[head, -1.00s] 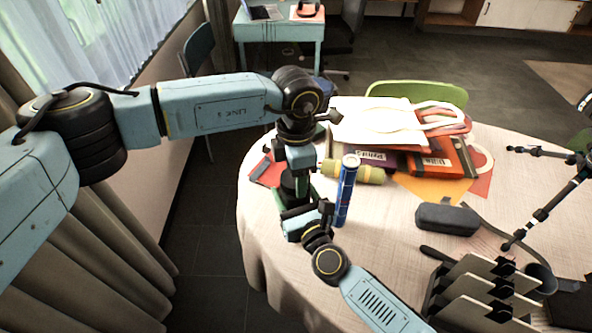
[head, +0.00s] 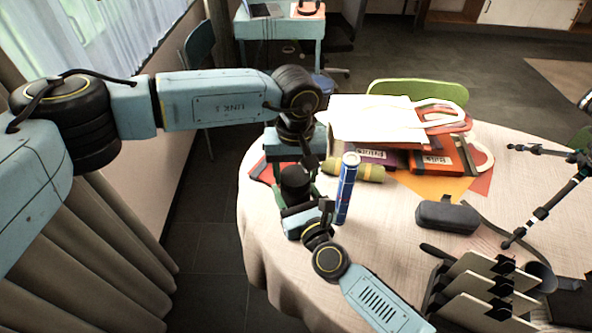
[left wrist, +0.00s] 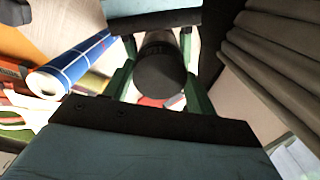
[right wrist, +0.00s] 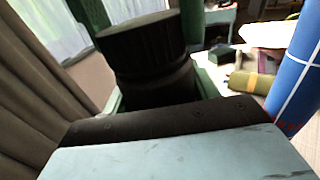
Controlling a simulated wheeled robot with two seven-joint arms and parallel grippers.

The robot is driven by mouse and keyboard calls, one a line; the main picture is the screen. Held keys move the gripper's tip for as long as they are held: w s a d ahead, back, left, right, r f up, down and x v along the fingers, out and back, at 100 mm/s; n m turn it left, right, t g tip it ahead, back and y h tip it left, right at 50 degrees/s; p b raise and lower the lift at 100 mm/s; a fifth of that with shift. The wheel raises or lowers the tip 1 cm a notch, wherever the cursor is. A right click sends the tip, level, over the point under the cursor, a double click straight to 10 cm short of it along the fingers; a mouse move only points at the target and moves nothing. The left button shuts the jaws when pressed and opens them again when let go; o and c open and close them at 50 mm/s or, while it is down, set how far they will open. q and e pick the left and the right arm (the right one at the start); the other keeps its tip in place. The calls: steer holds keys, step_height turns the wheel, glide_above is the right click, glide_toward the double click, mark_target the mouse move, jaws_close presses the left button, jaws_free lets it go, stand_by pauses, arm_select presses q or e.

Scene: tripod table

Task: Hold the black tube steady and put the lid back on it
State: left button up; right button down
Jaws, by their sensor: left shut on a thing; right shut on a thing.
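The black tube (right wrist: 160,88) stands roughly upright in my right gripper (head: 300,213), near the table's left edge. My right gripper is shut on it, coming in from the lower right. The black lid (head: 295,177) is wider and sits at the tube's top, looking slightly tilted in the right wrist view (right wrist: 138,42). My left gripper (left wrist: 160,88) is shut on the lid from above, its green fingers on either side. Lid and tube appear to touch; I cannot tell whether the lid is fully seated.
A tall blue tube (head: 347,190) stands just right of my grippers. A yellow-green roll (head: 355,170) and a stack of books (head: 400,145) lie behind. A dark case (head: 447,217), a file holder (head: 485,290) and a tripod (head: 545,208) are to the right.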

arm_select(q)
steer(key=m, duration=1.1)
steer(key=shift+m, duration=0.4)
steer(key=o, duration=1)
steer(key=shift+c, duration=0.2)
steer(key=shift+r, duration=2.25)
steer(key=shift+c, duration=0.4)
